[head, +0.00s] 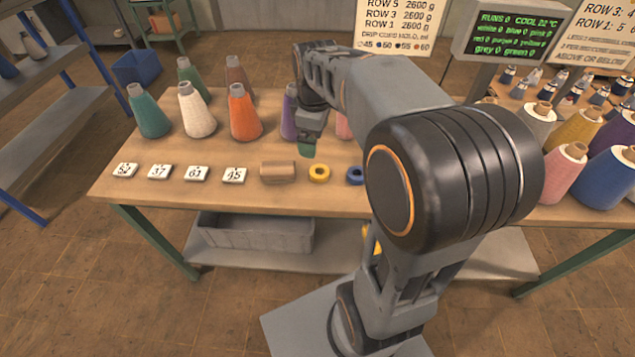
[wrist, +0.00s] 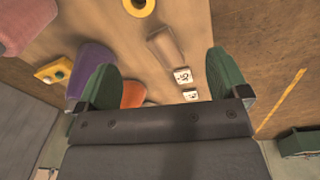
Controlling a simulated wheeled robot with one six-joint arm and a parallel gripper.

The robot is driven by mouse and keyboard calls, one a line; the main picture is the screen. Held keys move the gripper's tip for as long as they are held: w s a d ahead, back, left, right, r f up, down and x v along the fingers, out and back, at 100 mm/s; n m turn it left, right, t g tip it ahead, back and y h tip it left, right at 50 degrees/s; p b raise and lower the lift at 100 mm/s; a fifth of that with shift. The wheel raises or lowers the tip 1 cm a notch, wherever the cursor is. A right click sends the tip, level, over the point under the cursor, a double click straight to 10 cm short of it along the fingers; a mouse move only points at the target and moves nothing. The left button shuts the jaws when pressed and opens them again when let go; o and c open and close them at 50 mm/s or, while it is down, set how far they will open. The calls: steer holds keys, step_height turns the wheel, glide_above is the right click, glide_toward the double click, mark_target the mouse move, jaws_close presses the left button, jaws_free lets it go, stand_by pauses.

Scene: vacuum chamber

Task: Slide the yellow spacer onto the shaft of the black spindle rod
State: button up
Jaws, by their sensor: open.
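The yellow spacer (head: 319,179) is a small ring lying flat on the wooden table, between a brown block and a blue ring. In the wrist view the yellow spacer (wrist: 139,13) is cut by the top edge. My gripper (head: 307,148) hangs over the table just behind and left of the spacer, apart from it. In the wrist view my gripper's green fingers (wrist: 162,75) are spread wide with nothing between them. I cannot make out the black spindle rod in either view; my arm hides part of the table.
A brown block (head: 278,172) and white number tags (head: 234,175) lie left of the spacer. A blue ring (head: 355,176) lies to its right. Orange (head: 244,115), white (head: 197,113) and purple (head: 289,118) cones stand behind. More cones crowd the table's right side.

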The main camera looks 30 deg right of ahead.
steer(key=w+d+f+n+g+b, duration=0.1)
steer(key=w+d+f+n+b, duration=0.1)
steer(key=w+d+f+n, duration=0.15)
glide_above(319, 169)
steer(key=s+a, duration=0.1)
step_height(319, 169, down, 8)
steer(key=shift+b, duration=0.45)
steer(key=shift+s+d+f+b, duration=0.1)
steer(key=shift+f+b, duration=0.1)
steer(key=shift+f, duration=1.3)
steer(key=shift+s+d+f+b, duration=0.1)
steer(key=shift+f+b, duration=0.05)
steer(key=shift+f, duration=1.35)
steer(key=shift+a, duration=0.1)
steer(key=c, duration=1)
